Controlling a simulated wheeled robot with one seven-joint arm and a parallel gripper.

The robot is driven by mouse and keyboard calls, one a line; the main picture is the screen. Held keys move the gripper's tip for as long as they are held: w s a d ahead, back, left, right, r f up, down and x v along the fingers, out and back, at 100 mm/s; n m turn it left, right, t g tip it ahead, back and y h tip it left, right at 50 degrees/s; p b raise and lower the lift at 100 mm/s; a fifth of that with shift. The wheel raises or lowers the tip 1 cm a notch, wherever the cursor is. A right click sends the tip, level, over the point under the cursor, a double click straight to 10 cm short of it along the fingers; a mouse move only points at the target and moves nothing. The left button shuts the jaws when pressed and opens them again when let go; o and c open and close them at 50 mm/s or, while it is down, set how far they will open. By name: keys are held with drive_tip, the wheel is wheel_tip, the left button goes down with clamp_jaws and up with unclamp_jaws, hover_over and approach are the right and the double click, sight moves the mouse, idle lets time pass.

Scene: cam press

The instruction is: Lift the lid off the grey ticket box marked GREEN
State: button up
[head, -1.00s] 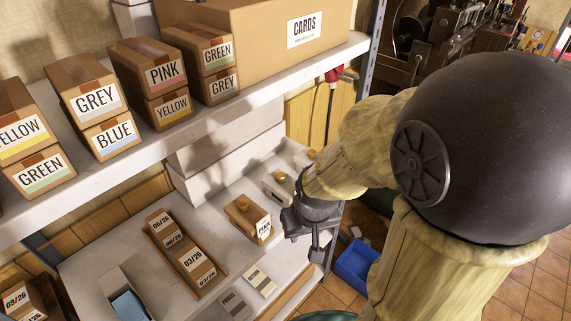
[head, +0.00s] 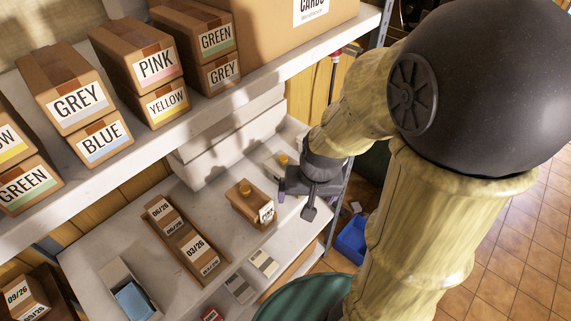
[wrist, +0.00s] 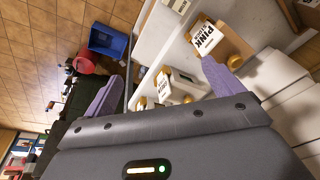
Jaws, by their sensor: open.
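In the head view a grey box (head: 272,170) with a yellow knob (head: 283,159) stands on the lower shelf, partly hidden by my gripper; its marking is not readable there. The wrist view shows pale boxes with yellow knobs (wrist: 187,98) and a white label (wrist: 164,80) too small to read, so I cannot tell which is marked GREEN. My gripper (head: 296,201) is open and empty, to the right of the brown PINK ticket box (head: 250,204). In the wrist view its purple fingers (wrist: 163,75) spread above and around the pale boxes, apart from them.
A brown tray of dated boxes (head: 165,230), a bin with blue contents (head: 122,275) and two small cards (head: 263,263) lie on the lower shelf. The upper shelf (head: 150,140) with labelled cartons overhangs its back. A blue crate (head: 352,240) is on the floor.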

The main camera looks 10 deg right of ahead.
drive_tip(key=w+d+r+m+y+p, duration=0.1)
drive_tip(key=w+d+m+p, duration=0.1)
drive_tip(key=m, duration=0.7)
drive_tip(key=w+d+r+m+t+y+p, duration=0.1)
drive_tip(key=w+m+p, duration=0.3)
drive_tip(key=m, duration=0.4)
drive_tip(key=w+d+r+m+t+y+p, duration=0.1)
drive_tip(key=w+d+r+m+p, duration=0.1)
drive_tip(key=m, duration=0.7)
drive_tip(key=w+r+p, duration=0.1)
drive_tip(key=w+p, duration=0.1)
drive_tip(key=w, duration=0.1)
drive_tip(key=shift+d+m, duration=0.3)
drive_tip(key=b+x, duration=0.4)
drive_tip(key=x, duration=0.8)
drive_tip(key=shift+w, duration=0.2)
drive_tip(key=shift+w, duration=0.1)
drive_tip(key=shift+p+x, duration=0.35)
drive_tip(key=shift+x, duration=2.25)
drive_tip(key=shift+w+a+r, duration=0.1)
drive_tip(key=shift+a, duration=0.1)
